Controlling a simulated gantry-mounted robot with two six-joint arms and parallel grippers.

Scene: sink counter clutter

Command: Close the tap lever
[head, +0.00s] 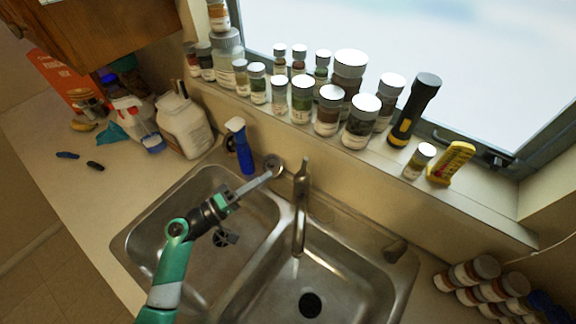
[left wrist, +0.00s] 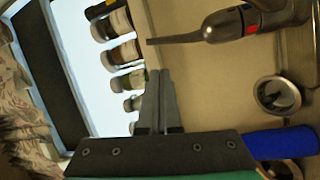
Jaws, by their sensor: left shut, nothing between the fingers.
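A blue spray bottle (head: 241,150) stands close behind my left gripper. A round metal fitting (head: 274,163) is near the fingertips. Several jars (head: 330,108) and a black flashlight (head: 413,110) line the sill. A white jug (head: 184,124) stands left.

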